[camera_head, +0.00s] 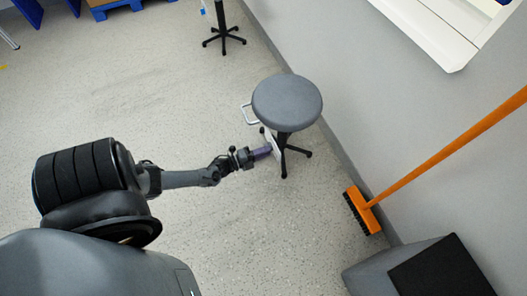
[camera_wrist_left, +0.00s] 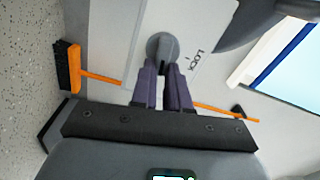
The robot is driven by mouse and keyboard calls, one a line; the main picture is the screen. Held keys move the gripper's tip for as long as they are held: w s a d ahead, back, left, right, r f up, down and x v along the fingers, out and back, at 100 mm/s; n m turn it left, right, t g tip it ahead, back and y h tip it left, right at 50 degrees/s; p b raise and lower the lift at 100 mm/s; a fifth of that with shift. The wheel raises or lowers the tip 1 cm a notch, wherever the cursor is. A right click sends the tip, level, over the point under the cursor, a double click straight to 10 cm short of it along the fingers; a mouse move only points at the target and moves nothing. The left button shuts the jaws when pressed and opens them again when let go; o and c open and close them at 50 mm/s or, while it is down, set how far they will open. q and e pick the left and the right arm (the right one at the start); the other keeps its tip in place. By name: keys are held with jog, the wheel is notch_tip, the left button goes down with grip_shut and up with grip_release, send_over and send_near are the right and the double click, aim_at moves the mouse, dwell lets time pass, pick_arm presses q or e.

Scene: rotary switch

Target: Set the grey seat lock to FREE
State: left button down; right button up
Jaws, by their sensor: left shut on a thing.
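A stool with a round grey seat (camera_head: 287,102) stands on the floor in the head view. In the left wrist view a white plate (camera_wrist_left: 208,28) carries a round grey knob, the seat lock (camera_wrist_left: 161,42), and the printed word LOCK. No FREE label is visible. My left gripper (camera_head: 266,151) reaches in below the seat from the left. Its two purple fingers (camera_wrist_left: 164,72) are shut on the grey knob and cover its lower part. I cannot tell which way the knob points. My right gripper is in neither view.
An orange broom (camera_head: 365,211) leans at the right wall. A grey box with a black top (camera_head: 445,270) stands at lower right. Another wheeled base (camera_head: 224,40) stands farther back. The floor at left is clear.

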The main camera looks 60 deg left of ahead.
pick_arm(q)
jog(key=shift+f+m, duration=0.2)
jog(key=shift+m, duration=0.8)
jog(key=c, duration=1.1)
grip_release()
jog(key=s, duration=0.3)
jog(key=s+p, duration=0.1)
jog(key=s, duration=0.3)
jog(key=s+a+p, duration=0.1)
jog(key=s, duration=0.2)
jog(key=shift+s, duration=0.4)
